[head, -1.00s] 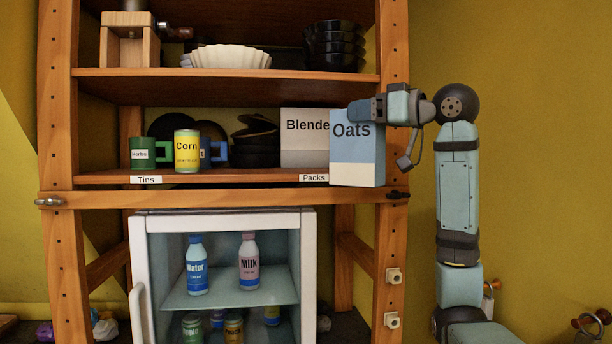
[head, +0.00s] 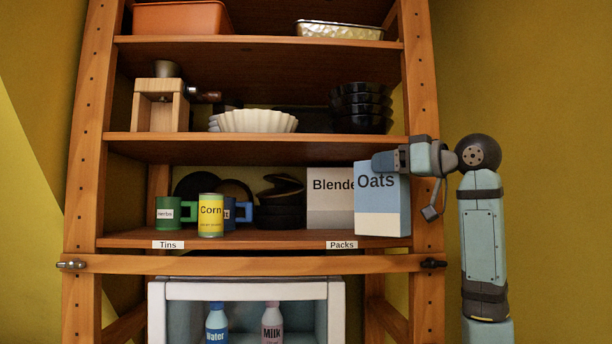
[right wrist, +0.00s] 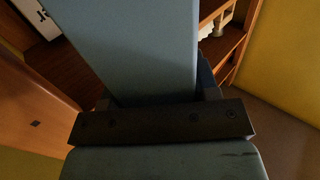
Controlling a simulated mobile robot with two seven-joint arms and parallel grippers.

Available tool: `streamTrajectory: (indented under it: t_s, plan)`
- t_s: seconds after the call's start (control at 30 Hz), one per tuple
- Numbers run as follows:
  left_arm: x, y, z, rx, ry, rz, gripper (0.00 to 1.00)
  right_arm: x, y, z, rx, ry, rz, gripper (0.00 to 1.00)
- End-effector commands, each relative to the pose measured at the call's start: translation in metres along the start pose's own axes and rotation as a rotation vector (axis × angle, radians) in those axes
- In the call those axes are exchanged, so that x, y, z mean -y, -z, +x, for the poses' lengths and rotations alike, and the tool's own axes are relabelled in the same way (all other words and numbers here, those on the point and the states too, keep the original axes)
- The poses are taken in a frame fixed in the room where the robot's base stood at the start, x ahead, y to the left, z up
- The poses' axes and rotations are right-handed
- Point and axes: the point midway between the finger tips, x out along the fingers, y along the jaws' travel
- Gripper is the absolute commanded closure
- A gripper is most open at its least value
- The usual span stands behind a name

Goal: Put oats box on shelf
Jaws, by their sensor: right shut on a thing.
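The oats box (head: 380,205), blue above and white below, is upright at the right end of the shelf (head: 280,239) that carries the "Packs" label (head: 342,245). My right gripper (head: 392,161) is shut on the top part of the box. In the right wrist view the box (right wrist: 145,45) fills the middle, with the dark gripper part (right wrist: 160,122) across it. The box overlaps the right part of the Blender box (head: 328,200) and the right post. Whether its base touches the shelf, I cannot tell. My left gripper is not in view.
The wooden right post (head: 424,110) is close to my right gripper. A white-framed fridge (head: 245,290) stands below.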

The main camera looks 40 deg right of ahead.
Motion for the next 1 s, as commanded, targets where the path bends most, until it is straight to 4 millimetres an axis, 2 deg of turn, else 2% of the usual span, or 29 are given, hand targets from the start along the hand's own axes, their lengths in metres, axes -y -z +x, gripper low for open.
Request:
streamTrajectory:
  t_s: [0.03,0.3,0.6,0.73,1.0]
  plan:
    - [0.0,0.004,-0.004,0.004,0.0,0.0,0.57,0.001,0.004,0.015,0.0,0.005,0.003,1.0]
    - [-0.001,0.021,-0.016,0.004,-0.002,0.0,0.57,0.001,0.004,0.088,0.0,0.004,0.003,1.0]
    - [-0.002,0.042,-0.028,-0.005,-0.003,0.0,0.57,0.001,0.003,0.159,0.0,0.002,0.003,1.0]
    - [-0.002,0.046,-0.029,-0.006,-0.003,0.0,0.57,0.0,0.002,0.174,-0.002,0.001,0.001,1.0]
    - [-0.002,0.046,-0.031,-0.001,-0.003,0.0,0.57,0.0,0.002,0.187,-0.003,0.001,0.001,1.0]
